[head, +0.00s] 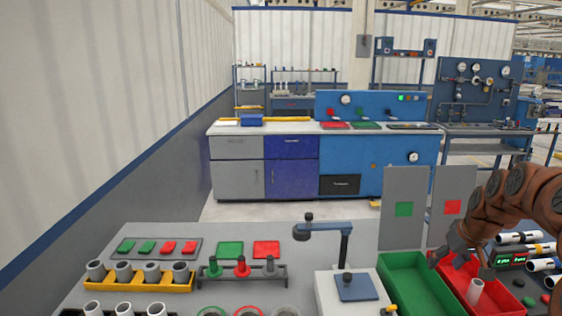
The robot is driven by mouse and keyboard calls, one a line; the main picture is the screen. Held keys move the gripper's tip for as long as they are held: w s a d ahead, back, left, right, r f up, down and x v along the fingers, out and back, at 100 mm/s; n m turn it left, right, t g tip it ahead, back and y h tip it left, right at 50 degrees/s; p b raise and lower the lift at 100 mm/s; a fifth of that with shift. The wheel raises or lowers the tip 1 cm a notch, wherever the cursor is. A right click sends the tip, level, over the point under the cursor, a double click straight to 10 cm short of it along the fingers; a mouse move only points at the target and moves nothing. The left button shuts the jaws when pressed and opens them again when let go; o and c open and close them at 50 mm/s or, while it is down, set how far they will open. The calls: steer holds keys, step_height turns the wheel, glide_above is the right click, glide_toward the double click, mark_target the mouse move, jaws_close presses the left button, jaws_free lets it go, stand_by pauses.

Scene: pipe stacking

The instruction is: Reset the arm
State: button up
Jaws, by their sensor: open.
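My arm, reddish brown, reaches in from the right edge in the head view. My gripper (461,266) points down over the red bin (508,298), close to the wall it shares with the green bin (420,288). Its jaws are open, with nothing seen between them. A light grey pipe piece (475,291) stands tilted in the red bin, just below the gripper and apart from it as far as I can tell. The green bin looks empty in the part that shows.
Pipes sit in a yellow rack (140,283). Striped pipes (520,238) lie at the right.

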steer(key=s+a+r+n+g, duration=0.1)
steer(key=s+a, duration=0.5)
steer(key=a, duration=0.4)
steer(key=s+a+r+n+g, duration=0.1)
steer(key=s+a+g, duration=0.1)
steer(key=s+a, duration=0.65)
steer(key=s+a+f+g, duration=0.1)
steer(key=s+a, duration=0.2)
steer(key=s, duration=0.4)
steer(key=s+a+f+m+g, duration=0.1)
steer(key=s+a+f, duration=0.1)
steer(key=s, duration=0.4)
steer(key=s+a+f+g, duration=0.1)
steer(key=s+a, duration=0.2)
steer(key=s, duration=0.4)
steer(key=shift+s+a+f+h, duration=0.15)
steer(key=shift+s+a+h, duration=0.15)
steer(key=shift+a, duration=0.05)
steer(key=shift+c, duration=0.2)
